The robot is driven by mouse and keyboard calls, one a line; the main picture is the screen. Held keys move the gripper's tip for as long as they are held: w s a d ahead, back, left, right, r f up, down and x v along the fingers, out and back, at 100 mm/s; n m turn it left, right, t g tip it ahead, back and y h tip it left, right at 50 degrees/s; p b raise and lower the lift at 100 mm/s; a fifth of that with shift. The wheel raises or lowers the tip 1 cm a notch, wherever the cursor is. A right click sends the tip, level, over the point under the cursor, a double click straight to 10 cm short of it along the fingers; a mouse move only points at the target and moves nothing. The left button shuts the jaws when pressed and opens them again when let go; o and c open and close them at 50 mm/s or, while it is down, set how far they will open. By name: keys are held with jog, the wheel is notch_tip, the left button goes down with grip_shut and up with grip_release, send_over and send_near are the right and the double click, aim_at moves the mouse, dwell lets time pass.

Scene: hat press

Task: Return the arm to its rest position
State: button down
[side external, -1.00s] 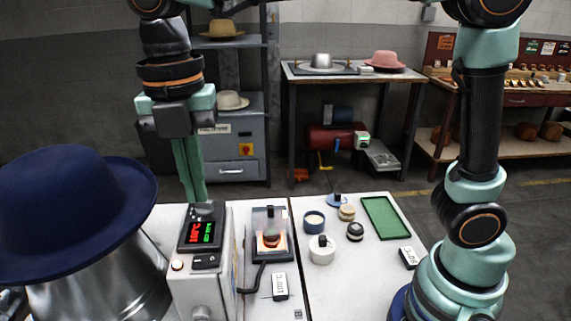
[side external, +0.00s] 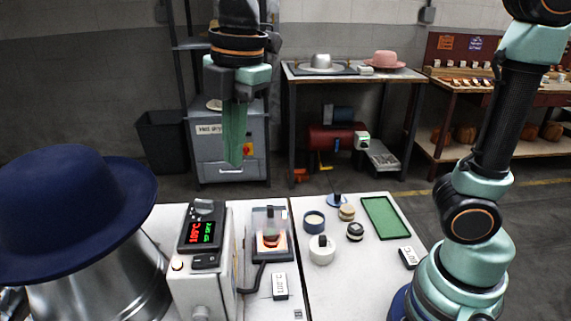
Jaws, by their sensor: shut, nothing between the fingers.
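My gripper (side external: 234,160) points straight down with its green fingers together and nothing between them. It hangs in the air at the upper middle-left, in front of the grey cabinet and above the white table's (side external: 346,283) far edge as seen here. It touches nothing. My arm's base and lower links stand at the right side of the table. The upper part of the arm is cut off by the top of the frame.
A navy hat (side external: 70,205) sits on a metal form at the left. A control box (side external: 203,240) with a lit display and a small glowing heater (side external: 270,240) stand on the table. Round containers, including a white one (side external: 322,252), and a green tray (side external: 386,218) lie nearer my base.

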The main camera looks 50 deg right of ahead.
jog(key=s+d+f+m+t, duration=0.2)
jog(key=d+f+m, duration=0.1)
jog(key=d+m, duration=0.55)
jog(key=s+d+f+m+t, duration=0.2)
jog(key=d+f+m, duration=0.1)
jog(key=d+m, duration=0.55)
notch_tip(320, 180, up, 6)
jog(key=n+g+h, duration=0.2)
jog(key=n+g, duration=0.4)
jog(key=n, duration=1.9)
send_over(211, 258)
jog(key=w+a, duration=0.2)
jog(key=shift+g, duration=0.3)
jog(key=f, duration=0.4)
jog(key=s+d+f, duration=0.1)
jog(key=f, duration=0.8)
jog(key=shift+s+d+f, duration=0.1)
jog(key=shift+s+d, duration=0.25)
